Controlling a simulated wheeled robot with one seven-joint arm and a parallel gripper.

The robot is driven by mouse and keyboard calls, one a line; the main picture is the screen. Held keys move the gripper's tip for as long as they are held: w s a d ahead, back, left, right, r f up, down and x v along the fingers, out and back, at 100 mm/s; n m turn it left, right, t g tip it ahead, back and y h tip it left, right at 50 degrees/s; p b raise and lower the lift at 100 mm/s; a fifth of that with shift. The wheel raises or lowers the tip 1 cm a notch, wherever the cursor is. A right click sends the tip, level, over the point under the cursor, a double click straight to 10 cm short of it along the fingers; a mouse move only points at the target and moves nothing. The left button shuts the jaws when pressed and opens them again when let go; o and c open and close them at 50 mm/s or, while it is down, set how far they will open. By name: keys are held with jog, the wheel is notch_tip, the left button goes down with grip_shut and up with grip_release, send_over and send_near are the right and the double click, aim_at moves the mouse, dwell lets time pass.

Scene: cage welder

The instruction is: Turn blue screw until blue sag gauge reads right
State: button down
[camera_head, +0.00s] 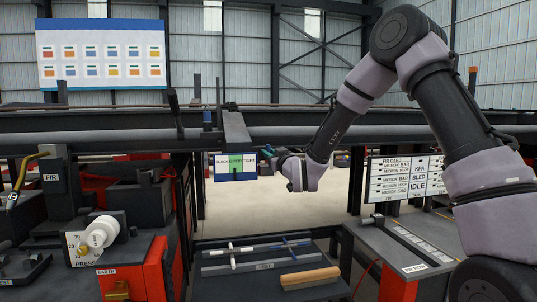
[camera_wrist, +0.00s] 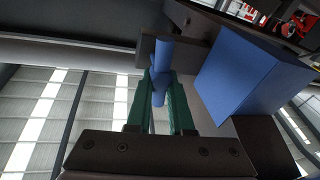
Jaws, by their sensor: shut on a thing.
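The blue screw (camera_wrist: 163,52) shows in the wrist view as a blue bar with a crosspiece. My gripper (camera_wrist: 160,88) is shut on it, with one green finger on each side. In the head view my gripper (camera_head: 270,154) is at the right edge of the gauge, and the screw is too small to make out there. The blue sag gauge (camera_head: 235,177) hangs under the dark beam, with a panel marked slack, correct and tight. The middle part is green. I cannot make out a pointer on it. A large blue block (camera_wrist: 250,75) stands right of the fingers in the wrist view.
A dark beam (camera_head: 330,133) runs across above the gauge. A dark tray (camera_head: 215,283) with several rods lies below. A red machine with a white knob (camera_head: 101,232) stands at left, and a bench with a card board (camera_head: 404,178) at right.

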jog(key=shift+f, duration=0.1)
jog(key=c, duration=0.8)
grip_release()
jog(key=v, duration=1.1)
